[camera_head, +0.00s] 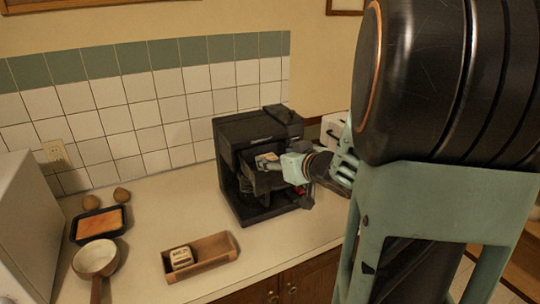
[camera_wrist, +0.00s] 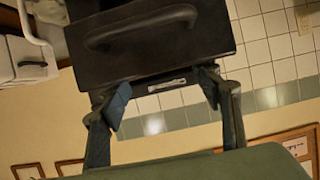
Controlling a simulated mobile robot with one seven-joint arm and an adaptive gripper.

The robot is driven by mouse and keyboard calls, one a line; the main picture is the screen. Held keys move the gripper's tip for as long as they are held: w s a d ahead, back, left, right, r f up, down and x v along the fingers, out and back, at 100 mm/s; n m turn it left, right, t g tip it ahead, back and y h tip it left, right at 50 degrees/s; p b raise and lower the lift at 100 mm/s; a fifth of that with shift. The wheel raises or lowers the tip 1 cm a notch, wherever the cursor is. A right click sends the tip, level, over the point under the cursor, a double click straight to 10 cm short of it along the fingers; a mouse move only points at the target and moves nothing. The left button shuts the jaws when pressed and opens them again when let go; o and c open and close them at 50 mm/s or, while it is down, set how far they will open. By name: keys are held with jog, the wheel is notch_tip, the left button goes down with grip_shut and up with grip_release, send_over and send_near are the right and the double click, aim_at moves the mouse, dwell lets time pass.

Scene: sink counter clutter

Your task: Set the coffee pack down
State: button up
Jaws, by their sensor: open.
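My gripper (camera_wrist: 166,92) is open in the wrist view, its two fingers apart at the front of the black coffee machine (camera_wrist: 150,45). Nothing is clearly held between them. In the head view my gripper (camera_head: 270,172) reaches into the front of the coffee machine (camera_head: 240,140) from the right. A small pack with a pale and orange label (camera_head: 266,158) shows at the machine's front, beside the fingers; I cannot tell whether it is the coffee pack or what it rests on. A small white box with dark markings (camera_head: 181,257) sits in a wooden tray (camera_head: 215,265) on the counter.
Left on the counter (camera_head: 150,215) are a dark dish with orange food (camera_head: 99,223), a pale pan (camera_head: 95,258) and two brown eggs (camera_head: 121,195). A white appliance (camera_head: 333,130) stands behind my arm. A tiled wall is behind.

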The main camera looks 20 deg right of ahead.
jog(key=v, duration=0.6)
jog(key=shift+p, duration=0.4)
